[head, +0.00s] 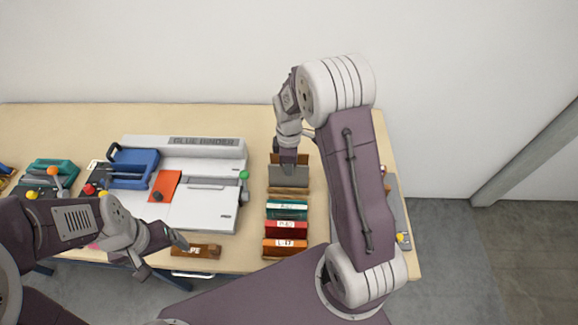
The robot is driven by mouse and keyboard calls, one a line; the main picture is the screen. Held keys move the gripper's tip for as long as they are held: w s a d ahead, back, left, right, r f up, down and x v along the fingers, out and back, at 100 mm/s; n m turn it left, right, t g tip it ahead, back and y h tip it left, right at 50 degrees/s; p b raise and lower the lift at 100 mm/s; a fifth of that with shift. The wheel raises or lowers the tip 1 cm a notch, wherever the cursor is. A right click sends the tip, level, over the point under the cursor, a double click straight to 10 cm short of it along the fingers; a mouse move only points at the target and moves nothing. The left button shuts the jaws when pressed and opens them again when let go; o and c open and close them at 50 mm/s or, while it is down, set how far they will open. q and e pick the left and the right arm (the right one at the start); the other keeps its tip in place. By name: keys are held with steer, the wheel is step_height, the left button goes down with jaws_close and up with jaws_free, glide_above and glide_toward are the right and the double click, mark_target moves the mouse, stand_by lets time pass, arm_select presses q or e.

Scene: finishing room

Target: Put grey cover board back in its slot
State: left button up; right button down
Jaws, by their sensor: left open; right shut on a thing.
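A grey cover board (289,177) stands near the back of a wooden rack (287,191). My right gripper (288,162) is above the rack, pointing down, and shut on the top of the grey board. I cannot tell how deep the board sits in the rack, as its lower edge meets the wood in this view. In front of it stand a green labelled board (287,211), a red one (286,228) and an orange one (285,246). My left gripper (172,247) is open and empty at the front of the table, near a brown wooden block (196,251).
A white glue binder (205,207) fills the table's middle, with a blue clamp part (133,168) and an orange-red sheet (164,186) on it. My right arm hides part of the table's right end. The back-left strip is clear.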

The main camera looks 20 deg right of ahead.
steer(key=shift+f+b, duration=0.45)
steer(key=shift+f, duration=0.25)
stand_by(0.3)
steer(key=c, duration=1.8)
jaws_free()
steer(key=shift+c, duration=0.2)
steer(key=shift+r, duration=0.1)
step_height(320, 180, up, 11)
steer(key=p, duration=1)
steer(key=shift+f, duration=0.2)
